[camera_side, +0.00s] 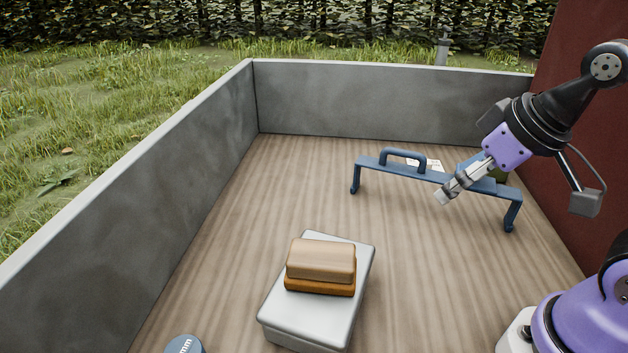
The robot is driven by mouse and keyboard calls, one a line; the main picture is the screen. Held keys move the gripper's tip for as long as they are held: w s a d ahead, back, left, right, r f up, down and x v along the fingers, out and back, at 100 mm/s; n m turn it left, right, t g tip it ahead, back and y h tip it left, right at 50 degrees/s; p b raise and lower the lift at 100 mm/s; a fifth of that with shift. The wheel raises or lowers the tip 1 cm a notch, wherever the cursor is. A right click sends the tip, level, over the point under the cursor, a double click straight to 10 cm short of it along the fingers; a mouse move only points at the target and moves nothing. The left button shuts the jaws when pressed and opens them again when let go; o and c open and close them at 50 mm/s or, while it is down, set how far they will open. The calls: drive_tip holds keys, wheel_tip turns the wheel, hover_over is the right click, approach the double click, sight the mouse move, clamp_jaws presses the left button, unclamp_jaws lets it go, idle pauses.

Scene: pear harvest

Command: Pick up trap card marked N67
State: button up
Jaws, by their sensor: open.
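My gripper (446,196) is open and seems empty. It points down and left, above the floor, and overlaps the right part of the blue frame in the picture. I cannot tell how far apart they are in depth.
The blue frame (386,169) with a handle stands on legs around my gripper. A green thing (499,174) is partly hidden behind it. A brown brush-like block (321,262) rests on a grey box (298,313).

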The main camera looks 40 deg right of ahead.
drive_tip(key=shift+c, duration=0.4)
drive_tip(key=c, duration=0.5)
drive_tip(key=shift+c, duration=0.2)
drive_tip(key=m+g+h, duration=0.2)
drive_tip(key=m+h, duration=0.1)
drive_tip(key=m, duration=0.6)
hover_over(429, 161)
drive_tip(key=s, duration=0.2)
drive_tip(key=f, duration=1.1)
drive_tip(key=shift+w+a, duration=0.1)
drive_tip(key=shift+a, duration=0.2)
drive_tip(key=shift+a+x, duration=0.15)
drive_tip(key=shift+x, duration=1.2)
drive_tip(key=shift+a+x, duration=0.2)
drive_tip(key=shift+x, duration=1.2)
